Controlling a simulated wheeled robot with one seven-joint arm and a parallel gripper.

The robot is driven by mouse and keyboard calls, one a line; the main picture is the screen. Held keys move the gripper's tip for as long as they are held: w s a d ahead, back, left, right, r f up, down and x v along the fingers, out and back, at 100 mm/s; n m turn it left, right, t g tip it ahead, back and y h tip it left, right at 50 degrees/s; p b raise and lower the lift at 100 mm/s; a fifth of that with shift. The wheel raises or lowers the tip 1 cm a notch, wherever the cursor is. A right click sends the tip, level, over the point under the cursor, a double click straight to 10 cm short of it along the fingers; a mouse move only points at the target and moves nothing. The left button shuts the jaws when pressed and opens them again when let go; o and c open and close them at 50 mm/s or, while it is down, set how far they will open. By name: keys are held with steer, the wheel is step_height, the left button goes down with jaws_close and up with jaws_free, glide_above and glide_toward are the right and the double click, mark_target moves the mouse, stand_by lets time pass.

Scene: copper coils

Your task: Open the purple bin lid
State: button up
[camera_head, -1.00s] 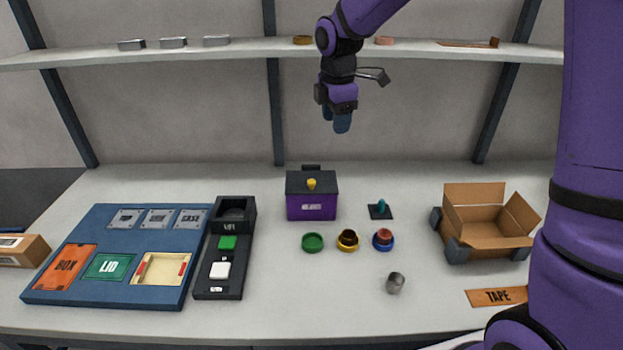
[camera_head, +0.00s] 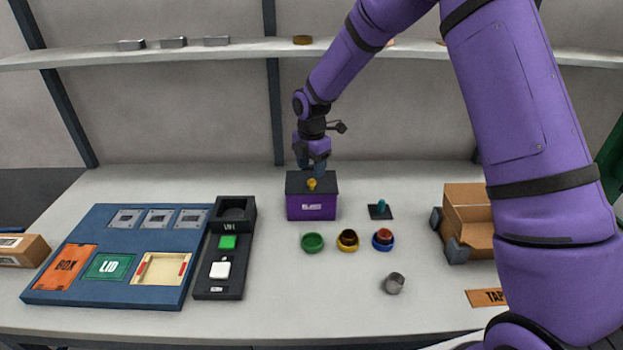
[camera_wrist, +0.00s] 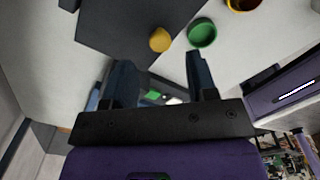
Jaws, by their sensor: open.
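The purple bin (camera_head: 312,207) stands upright on the table with a dark lid (camera_head: 298,183) shut on top. A yellow knob (camera_head: 312,184) sits on the lid; it also shows in the wrist view (camera_wrist: 160,40), on the dark lid (camera_wrist: 125,25). My gripper (camera_head: 313,166) is just above the back part of the lid, pointing down. In the wrist view my gripper (camera_wrist: 160,72) has its two fingers apart with nothing between them, and the knob lies beyond the fingertips. I cannot tell whether a finger touches the lid.
A shelf (camera_head: 240,50) runs behind and above. An open cardboard box (camera_head: 468,205) is partly behind my arm.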

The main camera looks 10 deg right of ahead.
mark_target(311, 181)
steer(key=shift+f, duration=2.2)
jaws_close()
